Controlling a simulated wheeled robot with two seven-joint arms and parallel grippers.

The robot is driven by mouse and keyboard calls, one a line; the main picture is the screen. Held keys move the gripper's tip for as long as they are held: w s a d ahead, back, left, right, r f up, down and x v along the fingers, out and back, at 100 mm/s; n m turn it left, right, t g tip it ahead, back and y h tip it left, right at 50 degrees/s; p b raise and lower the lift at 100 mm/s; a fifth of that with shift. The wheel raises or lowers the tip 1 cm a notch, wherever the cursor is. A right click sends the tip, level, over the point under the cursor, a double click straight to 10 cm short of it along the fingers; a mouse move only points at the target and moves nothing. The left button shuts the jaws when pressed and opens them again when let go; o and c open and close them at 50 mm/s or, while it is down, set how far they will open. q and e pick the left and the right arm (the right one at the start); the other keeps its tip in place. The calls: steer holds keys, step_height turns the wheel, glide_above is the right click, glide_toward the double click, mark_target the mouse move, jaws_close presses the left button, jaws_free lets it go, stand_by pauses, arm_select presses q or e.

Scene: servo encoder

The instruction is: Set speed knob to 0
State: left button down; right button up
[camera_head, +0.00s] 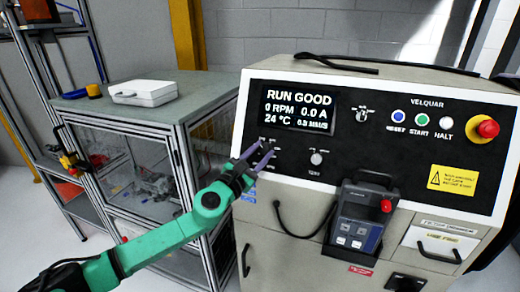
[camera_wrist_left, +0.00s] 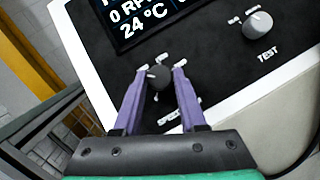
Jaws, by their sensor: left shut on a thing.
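The dark grey speed knob (camera_wrist_left: 158,77) sits on the black control panel under the display, with white marks around it and a partly covered label below. My left gripper (camera_wrist_left: 160,72) has its two purple fingers on either side of the knob, shut on it. In the head view the left gripper (camera_head: 261,152) reaches the panel's left part, and its fingers mostly hide the knob. The display (camera_head: 298,108) reads RUN GOOD, 0 RPM, 0.0 A and 24 °C. My right gripper is not in view.
The TEST knob (camera_head: 316,158) is right of the speed knob. A toggle switch (camera_head: 364,115), a blue button (camera_head: 398,116), a green button (camera_head: 422,119) and a red emergency stop (camera_head: 488,129) are further right. A handheld pendant (camera_head: 360,220) juts out below the panel.

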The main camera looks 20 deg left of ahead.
arm_select(q)
steer(key=n+y, duration=0.1)
steer(key=n, duration=0.1)
steer(key=n+y+p, duration=0.1)
steer(key=n+t+y, duration=0.1)
steer(key=n, duration=0.1)
steer(key=shift+d+n+y, duration=0.25)
steer(key=shift+n+y, duration=0.05)
steer(key=n+y, duration=0.2)
steer(key=n, duration=0.1)
steer(key=n+y+p, duration=0.1)
steer(key=n+y, duration=0.1)
steer(key=n, duration=0.1)
steer(key=shift+d+r+n+y, duration=0.1)
steer(key=shift+d+n+y, duration=0.1)
steer(key=shift+n+y, duration=0.15)
steer(key=n+g+y, duration=0.1)
steer(key=n, duration=0.2)
steer(key=n+g+y+p, duration=0.1)
steer(key=n+y, duration=0.1)
steer(key=n, duration=0.1)
steer(key=shift+d+r, duration=0.15)
steer(key=shift+d, duration=0.05)
steer(key=shift+w+r+n+g+y+p, duration=0.1)
steer(key=shift+n+g+y+p, duration=0.6)
steer(key=shift+n+g, duration=1)
steer(key=shift+n+t, duration=0.3)
steer(key=shift+n, duration=0.35)
steer(key=shift+c, duration=2.3)
jaws_free()
